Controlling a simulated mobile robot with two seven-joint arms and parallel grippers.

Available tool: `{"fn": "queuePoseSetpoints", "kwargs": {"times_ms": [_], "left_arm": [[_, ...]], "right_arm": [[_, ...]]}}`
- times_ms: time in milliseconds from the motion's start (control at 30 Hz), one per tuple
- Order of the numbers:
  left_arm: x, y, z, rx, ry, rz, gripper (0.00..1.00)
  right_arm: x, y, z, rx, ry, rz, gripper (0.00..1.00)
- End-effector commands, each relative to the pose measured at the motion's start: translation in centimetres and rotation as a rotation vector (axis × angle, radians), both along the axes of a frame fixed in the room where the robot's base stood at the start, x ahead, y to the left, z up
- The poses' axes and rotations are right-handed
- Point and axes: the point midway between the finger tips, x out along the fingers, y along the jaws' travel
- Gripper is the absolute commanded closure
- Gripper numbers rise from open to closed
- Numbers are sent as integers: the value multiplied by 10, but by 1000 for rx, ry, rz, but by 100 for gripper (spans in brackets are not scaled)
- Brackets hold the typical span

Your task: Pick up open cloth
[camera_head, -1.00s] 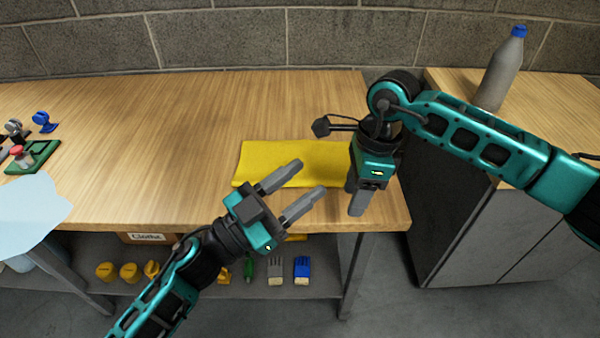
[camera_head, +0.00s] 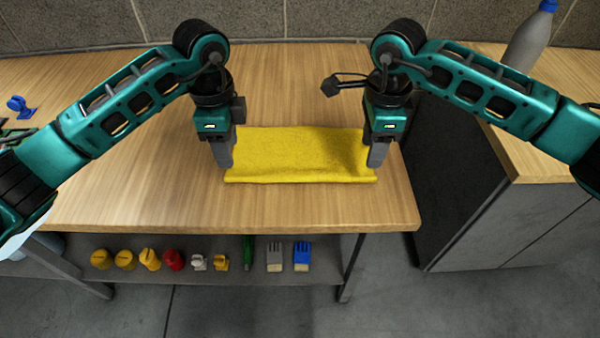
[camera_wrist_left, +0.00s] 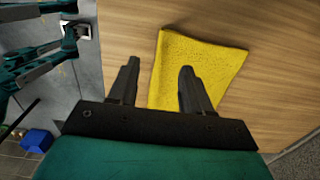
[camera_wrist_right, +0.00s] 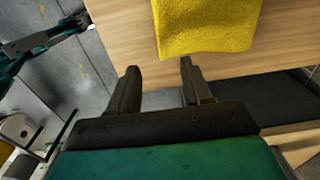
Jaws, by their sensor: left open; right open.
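A yellow cloth (camera_head: 298,158) lies flat and spread on the wooden table near its front right. My left gripper (camera_head: 222,156) points down at the cloth's left edge. In the left wrist view its open fingers (camera_wrist_left: 157,88) are apart, with the cloth (camera_wrist_left: 195,72) showing between and beyond them, the right finger overlapping it. My right gripper (camera_head: 377,154) points down at the cloth's right edge. In the right wrist view its open fingers (camera_wrist_right: 159,85) are apart, with the cloth (camera_wrist_right: 205,25) ahead of them. Whether any fingertip touches the cloth cannot be told.
The wooden table (camera_head: 130,195) is clear around the cloth. A grey bottle with a blue cap (camera_head: 530,40) stands on the cabinet at right. A shelf below holds a blue brush (camera_head: 302,255) and several small items. A blue part (camera_head: 20,106) is at far left.

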Motion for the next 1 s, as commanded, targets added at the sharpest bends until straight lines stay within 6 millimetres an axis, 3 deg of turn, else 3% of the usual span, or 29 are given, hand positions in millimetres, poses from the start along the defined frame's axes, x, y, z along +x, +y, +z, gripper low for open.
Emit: {"fn": "queuePoseSetpoints", "kwargs": {"times_ms": [200,400,1000], "left_arm": [[-2,-1,-36,-2,5,-4,51],[-1,-2,-61,-4,4,-5,51],[-1,-2,-75,-6,2,-6,51]], "right_arm": [[-1,0,-36,0,4,-1,51],[-1,1,-60,1,2,1,51],[0,0,-74,1,0,1,51]]}}
